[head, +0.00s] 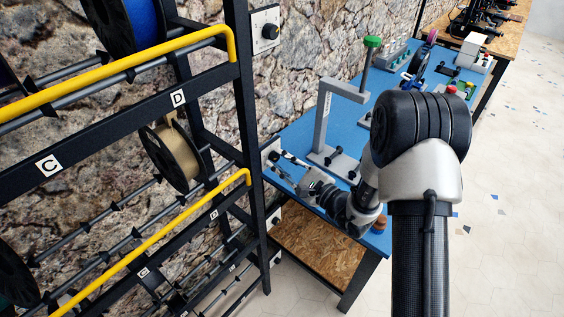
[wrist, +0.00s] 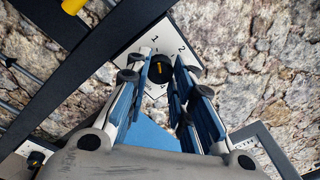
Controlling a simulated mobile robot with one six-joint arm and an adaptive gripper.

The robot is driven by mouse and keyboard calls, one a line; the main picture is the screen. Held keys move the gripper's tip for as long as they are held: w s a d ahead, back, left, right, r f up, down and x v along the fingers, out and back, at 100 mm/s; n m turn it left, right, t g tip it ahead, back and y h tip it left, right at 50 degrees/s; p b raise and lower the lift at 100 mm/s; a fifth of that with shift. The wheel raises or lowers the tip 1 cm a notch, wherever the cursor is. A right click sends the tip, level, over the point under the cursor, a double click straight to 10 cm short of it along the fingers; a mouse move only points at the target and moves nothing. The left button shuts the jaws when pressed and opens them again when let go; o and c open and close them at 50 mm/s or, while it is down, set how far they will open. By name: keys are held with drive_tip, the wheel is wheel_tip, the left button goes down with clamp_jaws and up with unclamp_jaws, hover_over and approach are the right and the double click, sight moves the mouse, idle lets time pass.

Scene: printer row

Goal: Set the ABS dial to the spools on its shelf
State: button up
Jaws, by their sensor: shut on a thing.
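My gripper (head: 279,157) reaches to a white dial plate (head: 270,148) beside the rack's post in the head view. In the wrist view its fingers (wrist: 161,74) stand on both sides of a black dial knob (wrist: 158,67) with a yellow mark, shut on it. The dial's plate (wrist: 140,47) shows the numbers 1 and 2 along its upper edge; lower markings are partly hidden. No ABS label is readable. On the rack, a beige spool (head: 180,158) hangs below the D label, and a blue spool (head: 142,22) hangs higher up.
Another dial (head: 269,31) is mounted higher beside the rack. A further dial (wrist: 37,158) shows at the wrist view's lower left. Yellow rails (head: 130,75) run along the rack's front. The blue bench (head: 345,127) carries a grey frame (head: 325,115) near my arm. Floor at right is clear.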

clamp_jaws()
drive_tip(key=shift+m, duration=0.4)
drive_tip(key=m+p, duration=0.2)
drive_tip(key=m, duration=0.2)
drive_tip(key=shift+r+m+p, duration=0.1)
drive_tip(key=shift+m+p, duration=0.2)
drive_tip(key=shift+p, duration=0.05)
drive_tip(key=m+g+p, duration=0.1)
drive_tip(key=m+p, duration=0.2)
drive_tip(key=m, duration=0.2)
drive_tip(key=shift+m, duration=0.4)
drive_tip(key=o, duration=0.9)
unclamp_jaws()
